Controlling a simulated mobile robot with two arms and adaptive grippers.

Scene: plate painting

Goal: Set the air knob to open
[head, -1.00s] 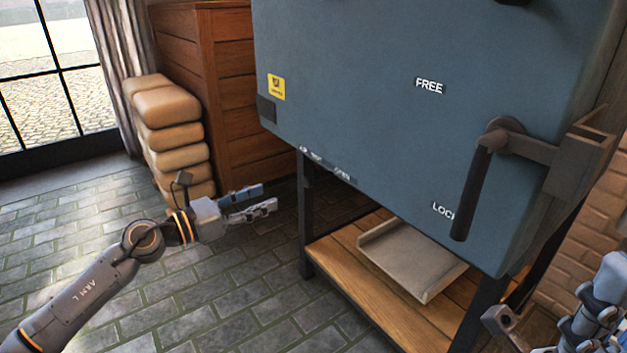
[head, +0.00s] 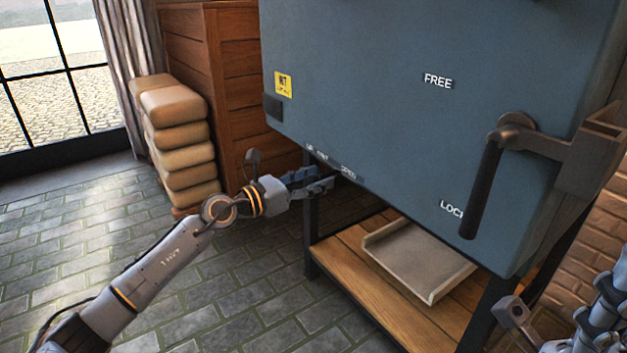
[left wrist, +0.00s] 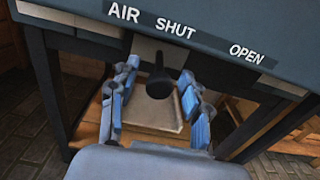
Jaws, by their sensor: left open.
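The air knob (left wrist: 159,86) is a dark, round-ended lever under the kiln's bottom edge, seen in the left wrist view. It points toward the camera, below the label SHUT (left wrist: 175,29) and left of the label OPEN (left wrist: 246,53). My left gripper (left wrist: 158,72) is open, with one blue-padded finger on each side of the knob. Gaps show between the knob and the fingers. In the head view my left gripper (head: 326,177) is at the kiln's lower front edge, and the knob cannot be made out there. Part of my right arm (head: 602,310) shows at the lower right; its finger state is unclear.
The blue-grey kiln (head: 370,130) has a door handle (head: 482,190) pointing down near LOCK, with FREE above. A tray (head: 415,262) lies on the wooden shelf (head: 345,262) below. Stacked tan sacks (head: 178,145) stand at left. The floor (head: 130,240) at left is clear.

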